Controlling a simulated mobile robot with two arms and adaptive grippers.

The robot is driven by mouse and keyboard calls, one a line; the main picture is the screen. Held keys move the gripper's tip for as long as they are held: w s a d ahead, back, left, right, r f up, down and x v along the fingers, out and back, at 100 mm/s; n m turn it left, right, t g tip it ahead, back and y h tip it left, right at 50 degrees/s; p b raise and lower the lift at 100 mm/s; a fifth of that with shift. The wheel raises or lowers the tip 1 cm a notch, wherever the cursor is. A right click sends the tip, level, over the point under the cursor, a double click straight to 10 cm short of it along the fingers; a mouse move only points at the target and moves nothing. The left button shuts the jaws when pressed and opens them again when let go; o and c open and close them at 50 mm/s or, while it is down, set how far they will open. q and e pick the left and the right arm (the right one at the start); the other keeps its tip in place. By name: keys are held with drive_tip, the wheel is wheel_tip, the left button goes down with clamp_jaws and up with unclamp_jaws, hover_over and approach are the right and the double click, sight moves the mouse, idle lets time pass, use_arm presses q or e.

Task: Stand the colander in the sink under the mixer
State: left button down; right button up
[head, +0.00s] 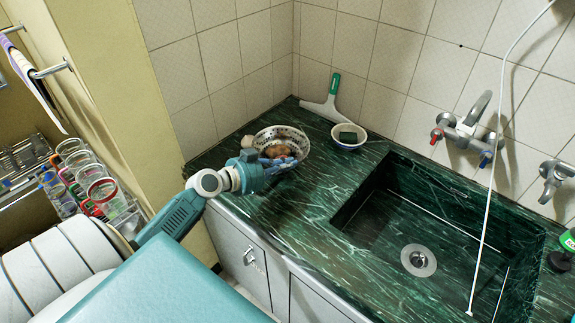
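The metal colander (292,133) stands upright on the green marble counter, left of the sink and near the tiled corner. Something brownish lies in it. My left gripper (281,160) is at the colander's near side, overlapping its rim in the head view. Its fingers are small and partly merged with the colander, so I cannot tell whether they grip it. The green marble sink (375,214) is empty, with a round drain (418,260). The mixer (459,131), with red and blue handles, is on the wall behind the sink. My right gripper is not in view.
A thin white hose (491,175) hangs into the sink. Another tap (555,178) is at right. Glasses (90,180) fill a rack at left.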

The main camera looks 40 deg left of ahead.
use_arm(q)
drive_tip(key=shift+w, duration=0.1)
drive_tip(key=shift+f, duration=0.1)
drive_tip(key=shift+f+b, duration=0.2)
drive_tip(key=shift+b, duration=0.15)
drive_tip(key=c, duration=2)
unclamp_jaws()
